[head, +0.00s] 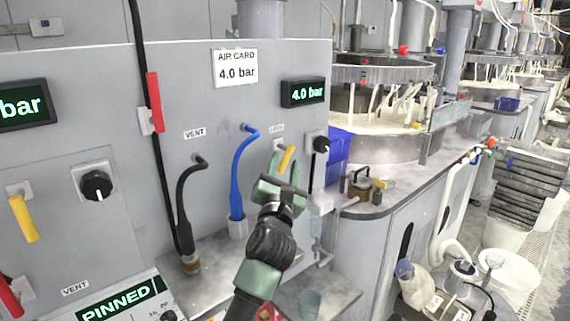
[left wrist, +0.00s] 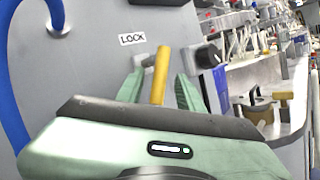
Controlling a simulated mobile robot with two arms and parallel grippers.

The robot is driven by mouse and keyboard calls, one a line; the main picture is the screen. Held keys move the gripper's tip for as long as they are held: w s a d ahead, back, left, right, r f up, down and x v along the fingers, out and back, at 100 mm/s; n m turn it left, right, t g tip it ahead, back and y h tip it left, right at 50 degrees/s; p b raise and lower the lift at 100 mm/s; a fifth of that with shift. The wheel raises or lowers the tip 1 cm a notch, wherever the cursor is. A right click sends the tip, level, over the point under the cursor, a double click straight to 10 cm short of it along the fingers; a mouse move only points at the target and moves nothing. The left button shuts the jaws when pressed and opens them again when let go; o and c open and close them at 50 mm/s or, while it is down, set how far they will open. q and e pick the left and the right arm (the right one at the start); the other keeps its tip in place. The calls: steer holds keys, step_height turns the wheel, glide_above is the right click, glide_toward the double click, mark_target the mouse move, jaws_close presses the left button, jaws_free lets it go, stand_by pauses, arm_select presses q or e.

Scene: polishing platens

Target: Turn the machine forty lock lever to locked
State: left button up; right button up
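A yellow lever (head: 287,158) hangs from a small mount on the grey panel, tilted down to the left, under a label that reads LOCK in the left wrist view (left wrist: 132,38). My left gripper (head: 282,174) is at the lever's lower end. In the left wrist view, the yellow lever (left wrist: 160,75) stands between the two green fingers of the left gripper (left wrist: 160,90). There is a gap on each side, so the gripper is open around it. The lever's lower tip is hidden behind the gripper body. My right gripper is not in view.
A black knob (head: 321,144) is just right of the lever. A blue hose (head: 240,172) and a black hose (head: 183,205) hang at left. Another yellow lever (head: 24,218) and a red lever (head: 155,103) are farther left. A blue bin (head: 338,150) stands at right.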

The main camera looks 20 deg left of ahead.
arm_select(q)
steer(key=v, duration=0.7)
steer(key=shift+b, duration=0.45)
